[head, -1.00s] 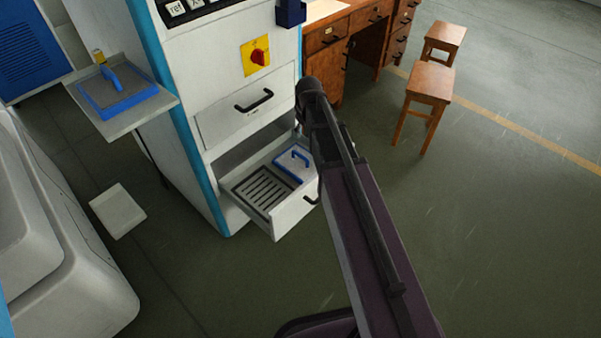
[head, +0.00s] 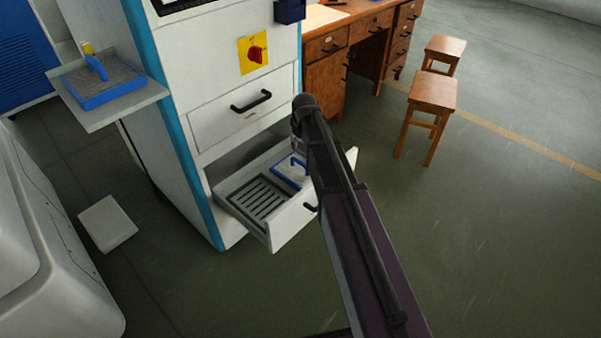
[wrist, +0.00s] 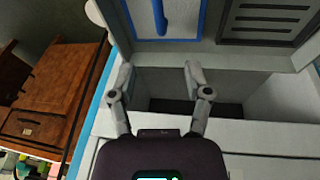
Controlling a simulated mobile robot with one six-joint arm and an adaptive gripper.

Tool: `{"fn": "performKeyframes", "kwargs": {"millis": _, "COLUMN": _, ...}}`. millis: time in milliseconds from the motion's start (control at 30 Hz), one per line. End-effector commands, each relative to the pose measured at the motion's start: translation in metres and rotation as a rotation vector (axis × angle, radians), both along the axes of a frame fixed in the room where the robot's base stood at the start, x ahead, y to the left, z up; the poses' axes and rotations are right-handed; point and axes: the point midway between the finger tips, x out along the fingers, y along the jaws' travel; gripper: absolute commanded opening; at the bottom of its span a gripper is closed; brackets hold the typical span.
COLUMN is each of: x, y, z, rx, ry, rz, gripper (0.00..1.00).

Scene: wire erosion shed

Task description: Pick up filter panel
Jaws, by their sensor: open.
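A pale panel with a blue rim and blue handle (head: 287,173) lies in the open lower drawer (head: 286,232), beside a dark slatted grille (head: 258,197). In the wrist view, its blue handle (wrist: 160,12) is at the top, beyond my fingertips. A second blue-framed panel (head: 104,88), with a grey mesh face and blue handle, lies on the side shelf at left. I cannot tell which is the filter panel by name. My gripper (wrist: 159,72) is open and empty, its fingers spread over the drawer area, apart from the handle. My arm hides part of the drawer in the head view.
The white cabinet has a closed upper drawer (head: 240,112) above the open one. A wooden desk (head: 327,75) and stools (head: 431,95) stand to the right. A white slab (head: 107,224) lies on the floor at left. The floor at right is clear.

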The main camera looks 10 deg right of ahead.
Motion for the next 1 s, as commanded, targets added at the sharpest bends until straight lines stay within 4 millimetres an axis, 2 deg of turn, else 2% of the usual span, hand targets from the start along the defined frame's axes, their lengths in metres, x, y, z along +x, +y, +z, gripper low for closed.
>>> {"fn": "performKeyframes", "kwargs": {"millis": 267, "x": 0.002, "y": 0.0, "z": -0.007, "rx": 0.0, "ry": 0.0, "rz": 0.0, "gripper": 0.64}}
{"fn": "performKeyframes", "kwargs": {"millis": 1000, "x": 0.017, "y": 0.001, "z": -0.063, "rx": 0.0, "ry": 0.0, "rz": 0.0, "gripper": 0.64}}
